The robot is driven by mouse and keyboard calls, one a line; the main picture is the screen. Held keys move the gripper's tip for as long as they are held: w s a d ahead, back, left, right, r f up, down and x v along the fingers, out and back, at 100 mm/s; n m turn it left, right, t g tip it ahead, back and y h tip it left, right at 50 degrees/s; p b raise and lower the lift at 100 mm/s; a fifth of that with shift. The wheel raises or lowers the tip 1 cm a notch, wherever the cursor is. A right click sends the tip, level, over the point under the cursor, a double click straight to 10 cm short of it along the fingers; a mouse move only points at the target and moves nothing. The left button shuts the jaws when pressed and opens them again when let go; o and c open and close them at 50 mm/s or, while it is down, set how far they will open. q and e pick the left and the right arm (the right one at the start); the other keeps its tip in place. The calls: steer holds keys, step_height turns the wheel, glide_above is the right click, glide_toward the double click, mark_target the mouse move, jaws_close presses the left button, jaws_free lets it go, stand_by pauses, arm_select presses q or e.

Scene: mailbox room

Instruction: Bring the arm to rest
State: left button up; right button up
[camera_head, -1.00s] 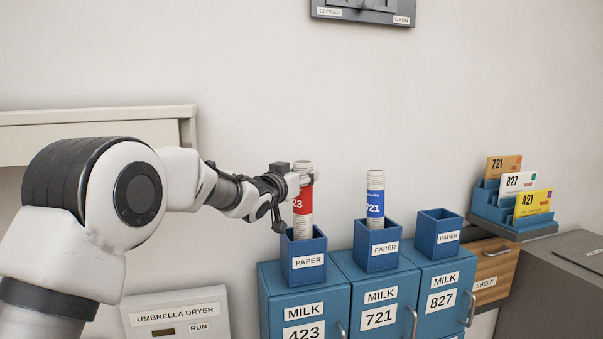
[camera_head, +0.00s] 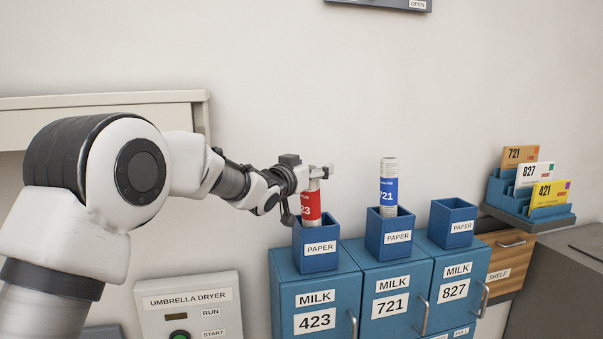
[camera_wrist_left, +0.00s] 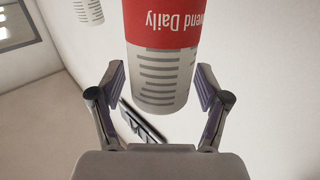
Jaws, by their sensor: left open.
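My left gripper (camera_head: 308,190) is open at the top of a rolled newspaper with a red band (camera_head: 311,206). The newspaper stands upright in the blue PAPER box (camera_head: 319,262) on top of the locker marked 423. In the left wrist view the open fingers (camera_wrist_left: 161,88) are on both sides of the newspaper's pale end (camera_wrist_left: 160,80), with gaps between. The newspaper's top is partly hidden by the gripper in the head view. My left arm reaches in from the left, stretched out toward the box. My right gripper is not in view.
A newspaper with a blue band (camera_head: 388,190) stands in the middle PAPER box (camera_head: 388,250). The right PAPER box (camera_head: 453,236) shows no paper. A card rack (camera_head: 545,211) is at the right, an umbrella dryer (camera_head: 190,300) at lower left.

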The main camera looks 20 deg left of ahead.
arm_select(q)
steer(key=s+a, duration=0.2)
steer(key=s, duration=0.8)
